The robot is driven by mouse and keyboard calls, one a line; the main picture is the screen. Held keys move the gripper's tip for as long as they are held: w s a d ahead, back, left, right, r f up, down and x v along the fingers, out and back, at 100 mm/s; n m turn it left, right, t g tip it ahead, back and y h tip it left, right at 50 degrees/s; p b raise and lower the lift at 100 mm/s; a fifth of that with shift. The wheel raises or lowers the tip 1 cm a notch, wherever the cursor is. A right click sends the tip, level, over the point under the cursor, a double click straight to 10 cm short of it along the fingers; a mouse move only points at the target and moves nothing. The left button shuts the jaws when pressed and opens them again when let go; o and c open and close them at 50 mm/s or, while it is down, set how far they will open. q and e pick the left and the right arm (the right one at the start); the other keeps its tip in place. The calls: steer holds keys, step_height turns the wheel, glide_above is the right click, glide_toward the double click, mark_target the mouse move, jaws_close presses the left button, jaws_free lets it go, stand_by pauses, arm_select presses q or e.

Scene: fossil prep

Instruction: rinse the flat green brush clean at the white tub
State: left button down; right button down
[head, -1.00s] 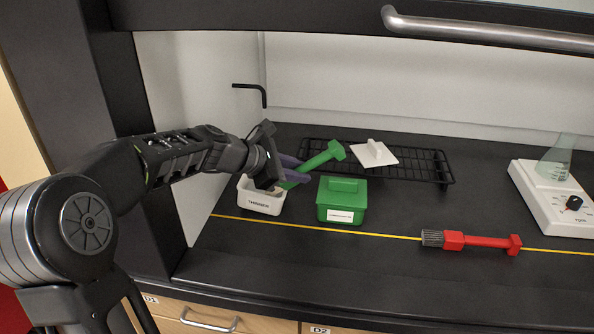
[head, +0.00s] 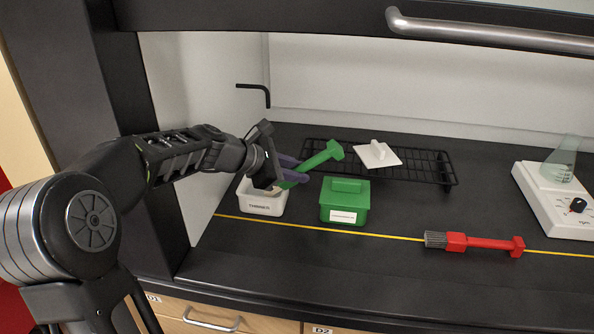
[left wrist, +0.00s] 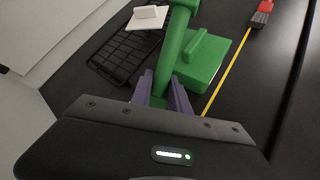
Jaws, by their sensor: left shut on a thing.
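The flat green brush (head: 321,158) is held tilted in my left gripper (head: 290,172). Its handle points up and to the right, and its lower end is hidden behind the gripper and in the tub. The white tub (head: 262,204), labelled on its front, stands at the left of the worktop, directly below the gripper. In the left wrist view the green handle (left wrist: 177,40) rises from between the purple fingers, which are shut on it. The bristles cannot be seen. My right gripper is not in view.
A green lidded box (head: 344,203) stands right of the tub. A black wire rack (head: 430,168) with a white lid (head: 376,154) on it lies behind. A red brush (head: 480,242) lies at the front right. A white scale-like device (head: 556,205) bears a glass flask (head: 563,160).

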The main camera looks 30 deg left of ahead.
arm_select(q)
steer(key=shift+s+d+f, duration=0.1)
steer(key=shift+f, duration=0.25)
steer(key=shift+w+d, duration=0.2)
steer(key=shift+d, duration=0.2)
steer(key=shift+s+a, duration=0.1)
steer(key=shift+a, duration=0.05)
steer(key=shift+s+a, duration=0.1)
steer(key=shift+a, duration=0.3)
steer(key=shift+d, duration=0.1)
stand_by(0.3)
steer(key=shift+d+p, duration=0.3)
steer(key=shift+d, duration=0.15)
steer(key=shift+a, duration=0.1)
stand_by(0.3)
